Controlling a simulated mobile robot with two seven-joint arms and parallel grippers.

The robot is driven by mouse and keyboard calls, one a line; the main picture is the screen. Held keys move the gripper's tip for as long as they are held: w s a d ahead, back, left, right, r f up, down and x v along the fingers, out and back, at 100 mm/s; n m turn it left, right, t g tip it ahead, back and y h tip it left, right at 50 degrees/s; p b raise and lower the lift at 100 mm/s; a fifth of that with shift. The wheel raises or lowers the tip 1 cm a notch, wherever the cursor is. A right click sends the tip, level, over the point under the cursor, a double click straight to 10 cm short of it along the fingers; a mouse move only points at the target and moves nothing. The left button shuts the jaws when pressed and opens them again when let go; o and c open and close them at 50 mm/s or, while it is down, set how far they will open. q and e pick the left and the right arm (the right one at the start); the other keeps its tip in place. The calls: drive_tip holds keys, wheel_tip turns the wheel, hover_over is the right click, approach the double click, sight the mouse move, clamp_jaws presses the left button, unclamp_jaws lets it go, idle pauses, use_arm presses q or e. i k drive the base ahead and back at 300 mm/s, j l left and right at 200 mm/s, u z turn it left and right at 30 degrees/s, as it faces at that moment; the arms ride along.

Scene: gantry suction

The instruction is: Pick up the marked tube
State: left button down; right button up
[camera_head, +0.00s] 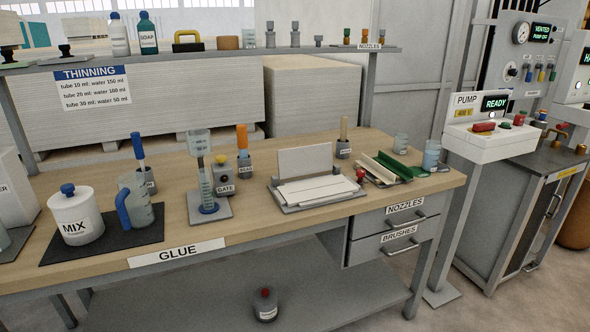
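A clear tube with graduation marks (206,183) stands upright on a grey square plate (222,206) on the workbench, left of the middle. A blue ring is around its foot. A clear cup-like vessel (199,143) shows directly above it; I cannot tell how the two are joined. It is the only tube with visible marks that I can make out. Neither of my grippers is in view.
A MIX pot (76,217) and a blue-handled jug (136,204) stand on a dark mat at left. A tray with white sheets (318,190) is at right. The THINNING sign (91,88) hangs behind.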

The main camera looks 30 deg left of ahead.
sight(208, 205)
drive_tip(key=u, duration=0.95)
